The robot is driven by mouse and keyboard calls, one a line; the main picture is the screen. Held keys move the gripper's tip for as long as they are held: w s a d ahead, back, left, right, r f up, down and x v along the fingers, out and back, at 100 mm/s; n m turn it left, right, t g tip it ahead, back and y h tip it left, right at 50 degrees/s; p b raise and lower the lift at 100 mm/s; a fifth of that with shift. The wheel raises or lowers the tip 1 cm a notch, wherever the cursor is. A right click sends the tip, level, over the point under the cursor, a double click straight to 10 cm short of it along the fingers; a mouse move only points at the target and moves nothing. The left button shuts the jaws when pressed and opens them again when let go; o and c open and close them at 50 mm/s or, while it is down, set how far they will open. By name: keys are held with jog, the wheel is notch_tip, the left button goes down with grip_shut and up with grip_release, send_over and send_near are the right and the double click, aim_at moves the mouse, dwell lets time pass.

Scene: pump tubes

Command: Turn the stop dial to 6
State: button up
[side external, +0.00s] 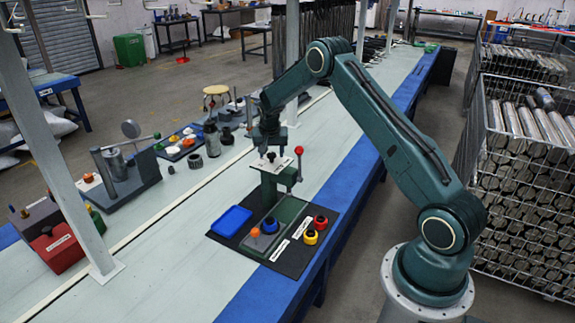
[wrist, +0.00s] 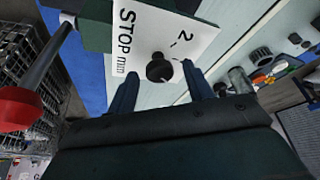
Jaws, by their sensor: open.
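The stop dial is a black knob (wrist: 158,68) on a white plate (wrist: 126,42) marked "STOP mm" with a "2" in view. The other numbers are hidden or out of frame, and I cannot read the dial's setting. In the side external view the plate (side external: 284,166) sits on top of a green press (side external: 270,189). My gripper (wrist: 160,72) is open and empty, pointing down over the dial. In the wrist view its fingers appear on either side of the knob; whether they touch it I cannot tell. In the side external view my gripper (side external: 268,143) is just above the plate.
A lever with a red ball (side external: 299,150) stands right beside the press. A blue tray (side external: 231,221) and orange, blue, yellow and red caps (side external: 310,237) lie on the black mat (side external: 292,268).

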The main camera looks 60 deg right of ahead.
jog(key=n, duration=0.2)
jog(key=n+t+y, duration=0.1)
jog(key=n, duration=0.1)
jog(key=n+t+y, duration=0.1)
jog(key=n, duration=0.2)
jog(key=shift+s+d, duration=0.15)
jog(key=shift+d, duration=0.1)
jog(key=v, duration=1.4)
jog(key=s+a+r+n, duration=0.2)
jog(key=s+a+r, duration=0.5)
jog(key=a+r, duration=0.4)
jog(key=shift+s+a+r+y, duration=0.2)
jog(key=shift+a+r+y, duration=0.15)
jog(key=shift+a, duration=1.15)
jog(key=w+d+f+n+y, duration=0.2)
jog(key=w+d+f+n, duration=0.3)
jog(key=w+d, duration=0.4)
jog(key=d+f+n+y, duration=0.2)
jog(key=d+f+n, duration=0.3)
jog(key=d, duration=0.6)
jog(key=shift+s+f+g, duration=0.3)
jog(key=shift+s+f, duration=0.1)
jog(key=shift+f, duration=0.55)
